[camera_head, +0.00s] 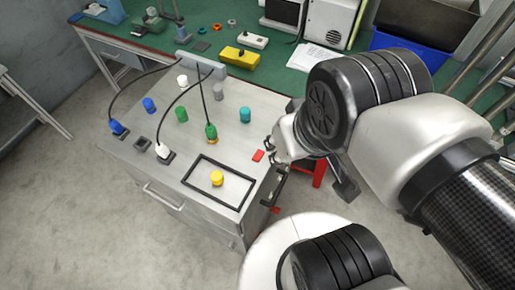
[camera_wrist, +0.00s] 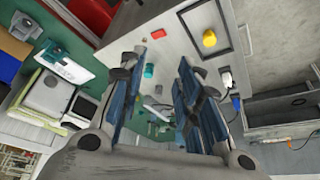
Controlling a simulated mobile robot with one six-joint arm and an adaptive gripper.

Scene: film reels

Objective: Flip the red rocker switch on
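My gripper (camera_head: 272,150) is by the cabinet's right edge, close to the red piece in the picture. In the wrist view my gripper (camera_wrist: 160,68) is open, with nothing between its fingers.
Several coloured knobs and plugs with black cables stand on the cabinet top. A yellow knob (camera_head: 217,178) sits inside a black rectangular frame (camera_head: 207,201). A red stool-like object (camera_head: 319,173) is partly hidden behind my arm.

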